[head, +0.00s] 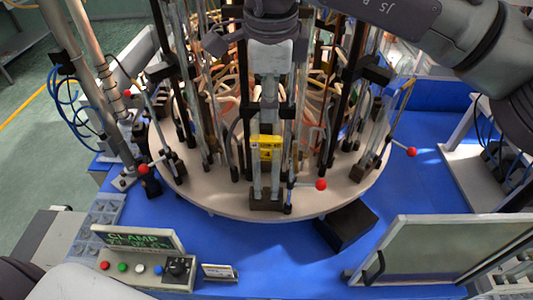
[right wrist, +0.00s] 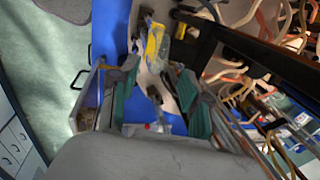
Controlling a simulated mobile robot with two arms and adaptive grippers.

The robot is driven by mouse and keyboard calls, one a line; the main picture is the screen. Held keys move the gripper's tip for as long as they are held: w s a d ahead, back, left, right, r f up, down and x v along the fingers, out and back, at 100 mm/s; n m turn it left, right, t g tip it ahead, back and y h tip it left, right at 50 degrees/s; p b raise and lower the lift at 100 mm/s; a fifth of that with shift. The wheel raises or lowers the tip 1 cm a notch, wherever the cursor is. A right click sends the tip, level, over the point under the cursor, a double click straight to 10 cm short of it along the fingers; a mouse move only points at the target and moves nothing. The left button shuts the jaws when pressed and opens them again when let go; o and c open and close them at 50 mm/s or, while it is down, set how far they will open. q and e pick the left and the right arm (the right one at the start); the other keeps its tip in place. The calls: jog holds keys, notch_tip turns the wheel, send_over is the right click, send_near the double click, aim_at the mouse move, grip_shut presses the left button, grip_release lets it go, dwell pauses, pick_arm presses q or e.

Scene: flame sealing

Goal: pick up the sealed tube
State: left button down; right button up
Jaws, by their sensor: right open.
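My right gripper (head: 270,60) comes in from the top right in the head view and hangs over the front station of the round turntable (head: 225,203). In the right wrist view its two green-padded fingers (right wrist: 156,72) are apart. Thin upright clear tubes (head: 275,180) stand at the front station behind and below a yellow label (head: 266,148). The label also shows beyond the fingertips in the right wrist view (right wrist: 154,44). I cannot tell which tube is the sealed one, or whether it lies between the fingers. My left gripper is not in view.
Several dark posts, clamps and red ball handles (head: 321,184) crowd the turntable. A control box (head: 140,262) with a lit screen stands front left. A framed panel (head: 440,250) with a dark handle stands front right.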

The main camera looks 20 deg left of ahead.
jog(key=f+p, duration=0.1)
jog(key=f, duration=0.1)
jog(key=a+f+p, duration=0.1)
jog(key=f, duration=0.1)
jog(key=shift+w+f, duration=0.1)
jog(key=shift+w, duration=0.1)
jog(key=shift+f, duration=0.3)
grip_shut()
